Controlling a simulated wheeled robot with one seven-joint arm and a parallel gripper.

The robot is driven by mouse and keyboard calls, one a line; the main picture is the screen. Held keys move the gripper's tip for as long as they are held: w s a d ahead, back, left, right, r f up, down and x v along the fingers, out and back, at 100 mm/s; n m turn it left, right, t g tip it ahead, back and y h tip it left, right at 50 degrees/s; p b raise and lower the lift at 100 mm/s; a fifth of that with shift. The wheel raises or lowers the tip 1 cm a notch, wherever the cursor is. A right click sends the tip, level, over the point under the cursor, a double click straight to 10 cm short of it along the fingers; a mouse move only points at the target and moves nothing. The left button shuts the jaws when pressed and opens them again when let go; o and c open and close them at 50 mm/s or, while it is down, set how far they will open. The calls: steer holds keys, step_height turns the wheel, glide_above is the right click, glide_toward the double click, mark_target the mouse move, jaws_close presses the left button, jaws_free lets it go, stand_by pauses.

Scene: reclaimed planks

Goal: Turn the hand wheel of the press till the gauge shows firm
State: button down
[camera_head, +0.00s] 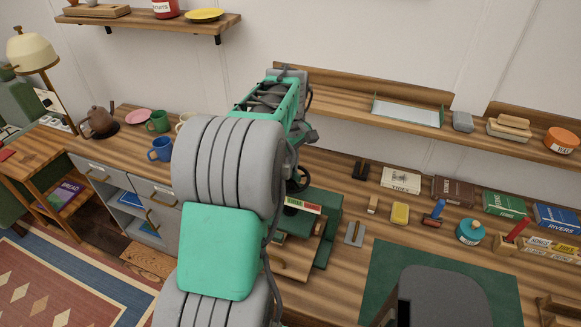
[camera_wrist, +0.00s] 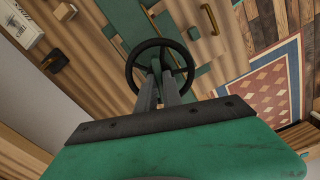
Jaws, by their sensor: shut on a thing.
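The press (camera_head: 326,232) is green and stands on the bench, partly hidden behind my arm in the head view. Its black hand wheel (camera_head: 303,180) shows just beside my arm. A small coloured strip, which looks like the gauge (camera_head: 302,205), sits below the wheel; its reading is too small to tell. In the wrist view the round wheel (camera_wrist: 134,67) is in front of my gripper (camera_wrist: 157,70). The two grey fingers reach into the ring and are shut on the wheel near its middle. The exact grip point is hard to see. In the head view my arm hides the fingers.
Right of the press are a yellow sponge (camera_head: 400,213), a teal jar (camera_head: 470,232), several books and a green mat (camera_head: 385,262). A wall shelf (camera_head: 350,108) runs behind. Mugs and a teapot (camera_head: 99,121) stand on the left counter.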

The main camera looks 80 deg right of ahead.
steer(key=m, duration=0.4)
steer(key=shift+m, duration=0.3)
steer(key=m, duration=0.4)
steer(key=shift+m, duration=0.4)
steer(key=c, duration=1.5)
jaws_free()
steer(key=shift+r, duration=0.1)
step_height(320, 180, up, 8)
steer(key=shift+f+b, duration=0.15)
steer(key=shift+b, duration=0.55)
